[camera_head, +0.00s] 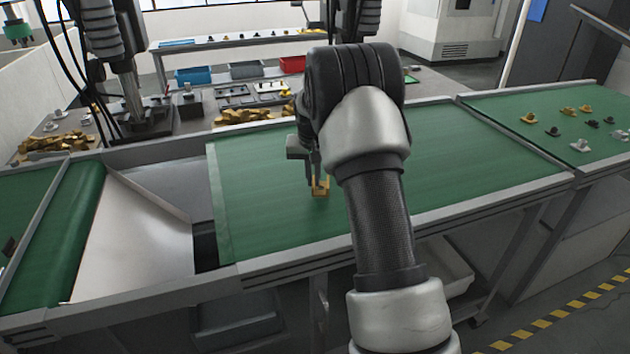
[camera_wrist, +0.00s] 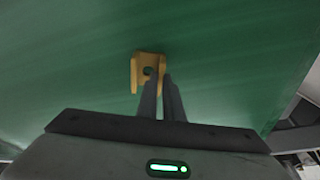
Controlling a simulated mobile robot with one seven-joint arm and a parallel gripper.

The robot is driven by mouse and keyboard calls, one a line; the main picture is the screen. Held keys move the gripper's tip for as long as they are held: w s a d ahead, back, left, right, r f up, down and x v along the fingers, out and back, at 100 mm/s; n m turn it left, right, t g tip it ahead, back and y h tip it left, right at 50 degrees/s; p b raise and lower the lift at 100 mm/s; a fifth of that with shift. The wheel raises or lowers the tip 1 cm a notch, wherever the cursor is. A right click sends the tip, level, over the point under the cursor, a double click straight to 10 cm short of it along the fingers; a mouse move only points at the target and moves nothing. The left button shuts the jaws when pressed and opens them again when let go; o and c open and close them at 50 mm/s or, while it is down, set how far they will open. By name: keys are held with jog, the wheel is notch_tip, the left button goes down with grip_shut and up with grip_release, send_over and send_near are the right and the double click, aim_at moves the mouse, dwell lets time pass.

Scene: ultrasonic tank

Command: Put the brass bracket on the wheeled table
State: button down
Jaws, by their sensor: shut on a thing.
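The brass bracket (camera_head: 320,187) is a small yellow piece at the green belt surface, left of my arm in the head view. In the wrist view the bracket (camera_wrist: 148,71) shows a round hole and side flanges. My gripper (camera_head: 315,174) points down at it. In the wrist view the fingers of my gripper (camera_wrist: 161,90) are close together, shut on the bracket's right side. I cannot tell whether the bracket rests on the belt or is slightly above it. I cannot make out the wheeled table with certainty.
The green belt (camera_head: 470,150) is clear around the bracket. A second green surface (camera_head: 500,108) at right holds several small brackets. A metal chute (camera_head: 135,235) lies at left. Brass parts (camera_head: 55,143) are piled behind. Red (camera_head: 292,65) and blue (camera_head: 193,76) bins stand at the back.

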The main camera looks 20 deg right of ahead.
jog(key=shift+f, duration=0.65)
jog(key=shift+f, duration=0.2)
jog(key=c, duration=1.9)
grip_release()
